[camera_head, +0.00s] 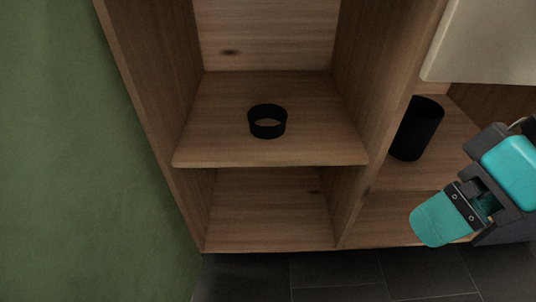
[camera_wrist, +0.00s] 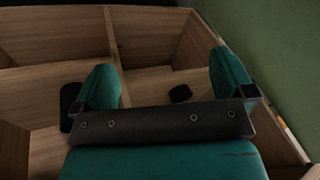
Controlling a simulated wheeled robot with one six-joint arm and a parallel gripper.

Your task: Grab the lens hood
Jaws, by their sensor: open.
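The lens hood appears to be the short, open black ring (camera_head: 267,129) resting on the upper shelf of the left compartment. In the wrist view a small dark shape (camera_wrist: 180,93), likely the same ring, shows beyond and between the fingers. My gripper (camera_head: 447,217) is at the right in the head view, in front of the right compartment, well apart from the ring. In the wrist view its two teal fingers (camera_wrist: 164,78) are spread with nothing between them. One finger is mostly hidden in the head view.
A taller black cylinder (camera_head: 416,130) stands in the right compartment, near my gripper. A wooden divider (camera_head: 375,110) separates the compartments. A pale panel (camera_head: 490,45) hangs at upper right. A green wall (camera_head: 70,150) is at left. The shelf around the ring is clear.

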